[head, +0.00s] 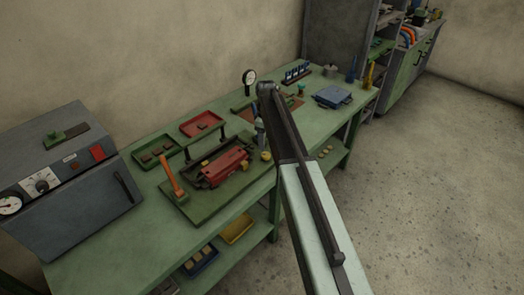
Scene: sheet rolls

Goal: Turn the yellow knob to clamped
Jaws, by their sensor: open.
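The yellow knob (266,156) is a small rounded piece at the right end of the red sheet-roll machine (222,167). The machine sits on a green base plate (203,212) on the bench. My gripper (261,143) is small and partly hidden behind my arm. It hangs just above the knob, open; whether its fingers touch the knob is too small to tell. The knob's pointer and any markings cannot be read.
An orange-handled lever (173,180) stands at the machine's left end. Red (201,123) and green (158,152) trays lie behind it. A dial gauge (249,77) and a blue case (332,96) stand farther right on the green bench (100,243). A grey control box (75,185) is at left.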

